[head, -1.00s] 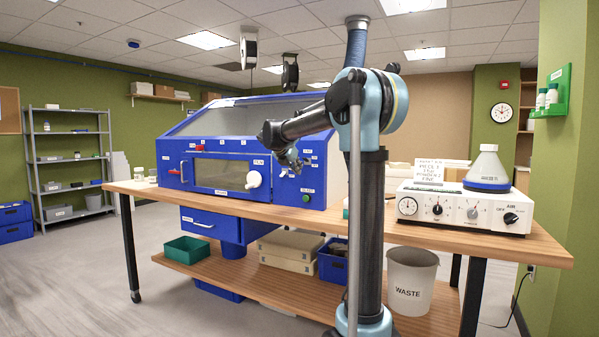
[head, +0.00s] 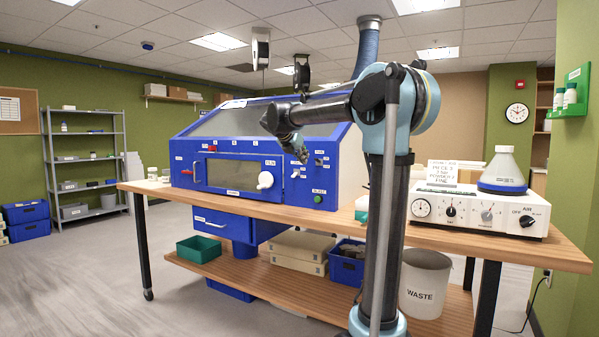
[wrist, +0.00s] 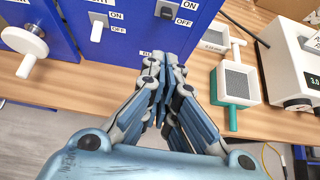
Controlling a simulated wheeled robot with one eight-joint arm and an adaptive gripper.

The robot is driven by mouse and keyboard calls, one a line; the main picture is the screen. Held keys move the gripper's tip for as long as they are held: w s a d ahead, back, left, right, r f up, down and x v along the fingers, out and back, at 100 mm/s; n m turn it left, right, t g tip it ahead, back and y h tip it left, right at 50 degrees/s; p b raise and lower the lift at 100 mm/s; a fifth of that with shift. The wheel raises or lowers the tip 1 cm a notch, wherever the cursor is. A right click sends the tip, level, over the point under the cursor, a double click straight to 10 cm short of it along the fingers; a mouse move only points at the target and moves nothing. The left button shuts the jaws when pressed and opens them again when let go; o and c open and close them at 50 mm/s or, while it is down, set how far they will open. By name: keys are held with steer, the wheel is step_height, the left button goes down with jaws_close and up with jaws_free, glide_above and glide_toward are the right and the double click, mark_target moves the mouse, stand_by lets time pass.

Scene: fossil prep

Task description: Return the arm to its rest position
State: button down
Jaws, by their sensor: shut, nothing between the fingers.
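My gripper (head: 298,150) is raised in front of the right part of a blue cabinet (head: 300,201) on the wooden bench. In the wrist view my gripper (wrist: 171,60) is shut, its fingertips together and nothing between them. It points toward the cabinet's switch panel, near a switch (wrist: 184,15) marked ON and OFF; whether it touches the panel cannot be told. My arm reaches left from its upright column, bent at the elbow.
A white control box (head: 470,213) with a flask (head: 503,172) stands on the bench at right. A green-handled sieve (wrist: 237,82) and a smaller sieve (wrist: 214,40) lie right of my gripper. A waste bin (head: 424,285) stands on the lower shelf. Open floor lies at left.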

steer(key=s+d+f+m+g+y, duration=0.1)
steer(key=s+d+f+m, duration=0.4)
steer(key=s, duration=0.3)
steer(key=s+d+f+m+g, duration=0.2)
steer(key=s+f+m, duration=0.3)
steer(key=s+f, duration=0.25)
steer(key=s+d+f+m+g+y, duration=0.1)
steer(key=s+d+f+m, duration=0.4)
steer(key=s, duration=0.4)
steer(key=s+a+f+m+g+y, duration=0.1)
steer(key=s+f+m+y, duration=0.1)
steer(key=s+f+m, duration=0.5)
steer(key=s+a+f+m+g+y, duration=0.2)
steer(key=s+f+m, duration=0.4)
steer(key=s+f, duration=1)
steer(key=shift+s+a+f+m, duration=0.2)
steer(key=shift+f+m, duration=0.05)
steer(key=shift+m, duration=0.15)
steer(key=shift+w+f, duration=0.2)
steer(key=shift+w, duration=0.3)
